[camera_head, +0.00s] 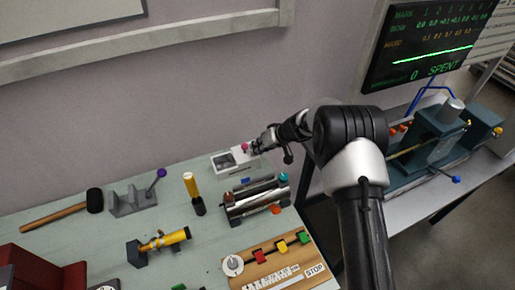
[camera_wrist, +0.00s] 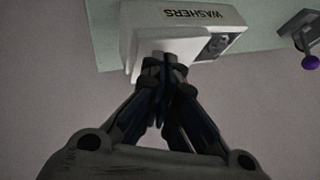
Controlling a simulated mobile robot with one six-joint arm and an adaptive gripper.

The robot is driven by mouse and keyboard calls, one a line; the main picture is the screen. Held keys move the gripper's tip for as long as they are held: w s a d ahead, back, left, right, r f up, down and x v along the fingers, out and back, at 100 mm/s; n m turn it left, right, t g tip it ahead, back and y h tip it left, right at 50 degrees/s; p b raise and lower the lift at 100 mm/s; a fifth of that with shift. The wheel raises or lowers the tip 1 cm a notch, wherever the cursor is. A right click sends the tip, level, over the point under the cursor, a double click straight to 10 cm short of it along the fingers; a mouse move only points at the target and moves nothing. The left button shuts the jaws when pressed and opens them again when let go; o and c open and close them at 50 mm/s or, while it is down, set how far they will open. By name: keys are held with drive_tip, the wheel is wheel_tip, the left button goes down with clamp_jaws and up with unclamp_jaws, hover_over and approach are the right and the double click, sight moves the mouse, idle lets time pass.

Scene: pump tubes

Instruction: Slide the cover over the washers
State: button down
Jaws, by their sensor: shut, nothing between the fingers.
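The white washer box (camera_head: 222,169) stands at the back edge of the bench in the head view. Its open part shows on the left, and a white cover (camera_head: 241,155) with a pink knob (camera_head: 245,147) sits over its right part. In the wrist view the box (camera_wrist: 120,35) carries the upside-down word WASHERS, and an open compartment (camera_wrist: 217,45) with grey contents shows at its right. My gripper (camera_head: 256,147) is shut and empty, close by the knob on its right side. In the wrist view my fingertips (camera_wrist: 164,62) overlap the box's near end; whether they touch it I cannot tell.
In the head view a silver tube assembly (camera_head: 255,197) lies just in front of the box. The wall rises close behind the bench.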

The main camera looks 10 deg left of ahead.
drive_tip(key=s+a+b, duration=0.1)
drive_tip(key=a, duration=0.1)
drive_tip(key=s+a+b, duration=0.4)
drive_tip(key=shift+a+f, duration=0.2)
drive_tip(key=shift+a, duration=0.1)
drive_tip(key=shift+s+a+r, duration=0.2)
drive_tip(key=shift+s+a, duration=0.05)
drive_tip(key=shift+a, duration=0.05)
